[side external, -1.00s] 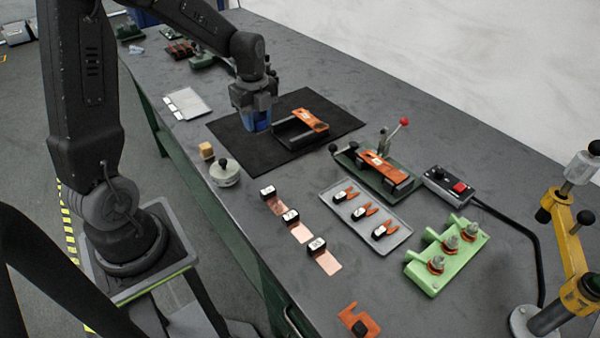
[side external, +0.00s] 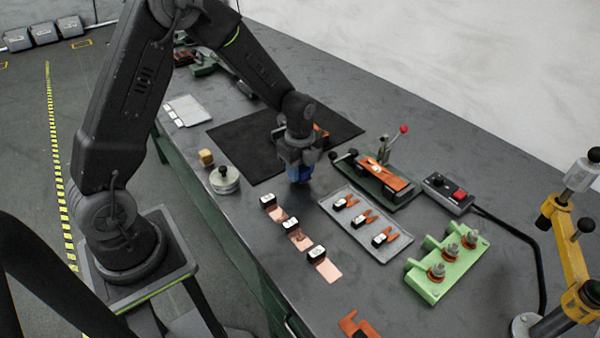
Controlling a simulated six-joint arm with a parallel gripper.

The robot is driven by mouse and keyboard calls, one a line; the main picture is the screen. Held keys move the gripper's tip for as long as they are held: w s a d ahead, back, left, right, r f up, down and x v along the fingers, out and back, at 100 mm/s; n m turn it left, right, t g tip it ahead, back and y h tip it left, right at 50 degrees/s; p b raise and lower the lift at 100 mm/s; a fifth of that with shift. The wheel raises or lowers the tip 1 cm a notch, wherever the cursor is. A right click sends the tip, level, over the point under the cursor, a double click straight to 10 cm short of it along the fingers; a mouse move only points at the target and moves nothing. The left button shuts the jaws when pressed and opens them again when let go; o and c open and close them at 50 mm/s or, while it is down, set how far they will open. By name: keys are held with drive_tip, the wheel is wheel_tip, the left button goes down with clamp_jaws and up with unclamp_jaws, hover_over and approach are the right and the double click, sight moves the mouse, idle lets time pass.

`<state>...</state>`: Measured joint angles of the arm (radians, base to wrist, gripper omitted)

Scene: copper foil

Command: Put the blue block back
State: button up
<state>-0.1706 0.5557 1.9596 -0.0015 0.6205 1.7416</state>
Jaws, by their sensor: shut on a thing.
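My gripper (side external: 298,163) is shut on the blue block (side external: 299,174) and points down. The block shows below the jaws, near the front right edge of the black mat (side external: 238,140). I cannot tell how high it is above the table. My gripper partly hides an orange copper piece (side external: 321,135) on the mat and the dark holder under it.
To the right are a grey tray (side external: 398,248) of small clips, a green lever press (side external: 397,190), a button box (side external: 447,192) and a green fixture (side external: 423,283). Copper foils with black-and-white blocks (side external: 291,224) lie in front. A round knobbed weight (side external: 224,181) and wooden cube (side external: 206,157) stand left.

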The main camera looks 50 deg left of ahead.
drive_tip(key=shift+f, duration=0.75)
drive_tip(key=shift+f, duration=0.15)
drive_tip(key=o, duration=0.9)
